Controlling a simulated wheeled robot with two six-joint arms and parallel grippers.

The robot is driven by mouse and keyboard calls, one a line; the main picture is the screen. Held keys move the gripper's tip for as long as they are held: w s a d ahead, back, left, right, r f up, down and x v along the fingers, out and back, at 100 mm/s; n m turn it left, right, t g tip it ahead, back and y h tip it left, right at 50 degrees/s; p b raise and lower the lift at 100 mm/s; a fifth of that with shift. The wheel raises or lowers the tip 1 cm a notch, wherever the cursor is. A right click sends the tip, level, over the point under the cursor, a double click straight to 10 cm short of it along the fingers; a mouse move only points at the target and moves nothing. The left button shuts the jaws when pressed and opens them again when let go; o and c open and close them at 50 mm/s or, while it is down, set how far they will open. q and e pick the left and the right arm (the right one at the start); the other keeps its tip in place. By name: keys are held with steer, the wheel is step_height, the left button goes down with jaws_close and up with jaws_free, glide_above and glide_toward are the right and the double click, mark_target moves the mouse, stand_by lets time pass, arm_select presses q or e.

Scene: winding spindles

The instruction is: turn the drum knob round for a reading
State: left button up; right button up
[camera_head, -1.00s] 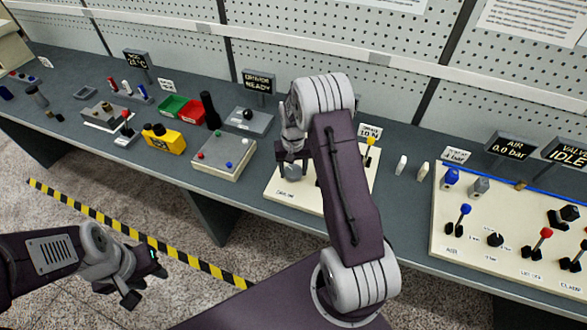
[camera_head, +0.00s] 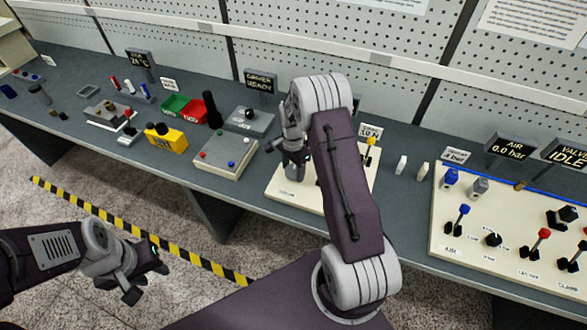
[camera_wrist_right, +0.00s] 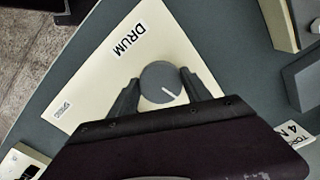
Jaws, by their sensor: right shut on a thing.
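The drum knob (camera_wrist_right: 162,83) is a round grey knob with a white pointer line, on a cream panel (camera_wrist_right: 92,78) labelled DRUM. In the right wrist view the pointer runs toward the lower right. My right gripper (camera_wrist_right: 165,84) is shut on the knob, one finger on each side. In the head view the knob (camera_head: 294,172) shows below my right gripper (camera_head: 293,160), and my right arm covers part of the panel. My left gripper (camera_head: 148,283) is empty, its fingers apart, low at the left in front of the bench.
A valve panel (camera_head: 470,240) lies further right.

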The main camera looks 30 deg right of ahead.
mark_target(292, 170)
steer(key=m, duration=0.6)
steer(key=shift+f, duration=0.1)
steer(key=shift+m, duration=0.3)
stand_by(0.4)
steer(key=o, duration=1.4)
steer(key=shift+w+a, duration=0.1)
steer(key=shift+r, duration=0.2)
step_height(292, 170, up, 9)
steer(key=shift+f, duration=0.1)
